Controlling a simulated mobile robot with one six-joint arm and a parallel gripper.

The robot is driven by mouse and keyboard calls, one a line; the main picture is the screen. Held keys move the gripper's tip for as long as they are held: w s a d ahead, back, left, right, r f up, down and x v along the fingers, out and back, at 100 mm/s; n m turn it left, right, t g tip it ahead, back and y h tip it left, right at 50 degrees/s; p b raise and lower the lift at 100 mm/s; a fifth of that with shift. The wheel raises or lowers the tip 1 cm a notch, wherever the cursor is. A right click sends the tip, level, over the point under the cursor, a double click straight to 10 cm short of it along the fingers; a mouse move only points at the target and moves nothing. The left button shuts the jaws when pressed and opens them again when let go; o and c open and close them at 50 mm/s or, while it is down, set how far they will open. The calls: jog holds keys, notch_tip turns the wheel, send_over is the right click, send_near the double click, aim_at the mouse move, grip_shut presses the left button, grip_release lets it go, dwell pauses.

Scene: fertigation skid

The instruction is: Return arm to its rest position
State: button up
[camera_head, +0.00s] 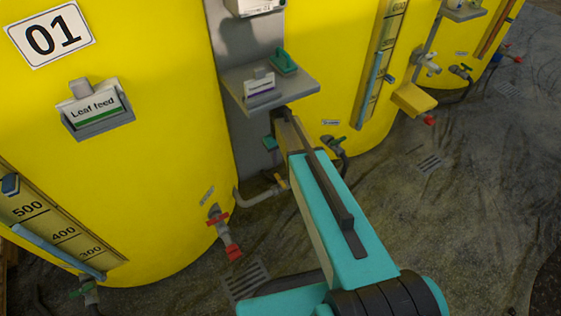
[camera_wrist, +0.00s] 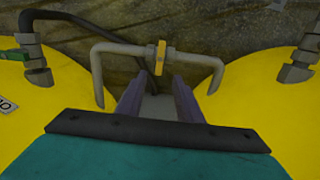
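My arm (camera_head: 345,225) is teal with a dark bar and reaches out from the lower right toward the gap between two yellow tanks. Its far end lies just below a grey shelf (camera_head: 300,88); my gripper is mostly hidden there in the head view. In the wrist view my gripper (camera_wrist: 157,88) shows two purple-grey fingers standing apart, with no held object seen between them. Beyond the fingertips is a grey pipe (camera_wrist: 112,48) with a yellow valve handle (camera_wrist: 160,57); I cannot tell the exact distance.
Tank 01 (camera_head: 120,180) stands left and another yellow tank (camera_head: 325,60) right. The shelf carries a small labelled holder (camera_head: 259,86) and a green-handled item (camera_head: 284,63). Red-handled valves (camera_head: 218,219) jut out low. The dark floor (camera_head: 470,190) at right is largely clear.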

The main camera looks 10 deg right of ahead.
jog(key=shift+r, duration=0.15)
dwell(0.4)
jog(key=s+r+m+g+p, duration=0.1)
jog(key=s+p, duration=0.8)
jog(key=s, duration=1.2)
jog(key=s+r+m+g+p, duration=0.2)
jog(key=s+p, duration=0.6)
jog(key=s, duration=1.3)
jog(key=shift+d+r+g+p, duration=0.2)
jog(key=shift+r+g+p, duration=0.15)
jog(key=shift+g, duration=0.85)
jog(key=shift+a, duration=0.1)
